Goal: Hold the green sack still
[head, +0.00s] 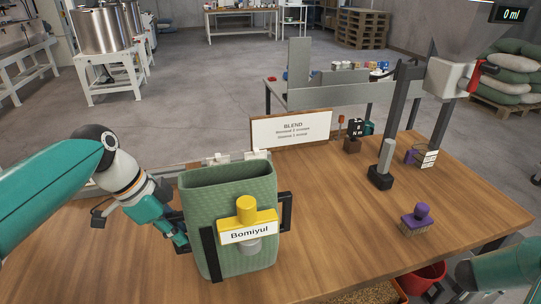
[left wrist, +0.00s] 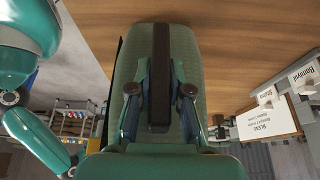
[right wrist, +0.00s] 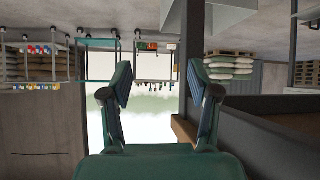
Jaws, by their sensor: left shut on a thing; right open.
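The green sack (head: 225,190) stands upright and open-topped at the front left of the wooden table in the head view. A yellow knobbed piece with a label "Bomiyul" (head: 247,214) shows against its front. Dark handles sit on its two sides. My left gripper (head: 181,236) is at the sack's left side. In the left wrist view its fingers (left wrist: 160,95) are closed about the dark handle (left wrist: 161,55) on the green sack (left wrist: 184,52). My right gripper (right wrist: 160,92) is open and empty in the right wrist view, away from the sack.
A "BLEND" sign (head: 291,129) stands behind the sack. A red bucket (head: 424,278) is below the front edge. Mid-table is mostly clear.

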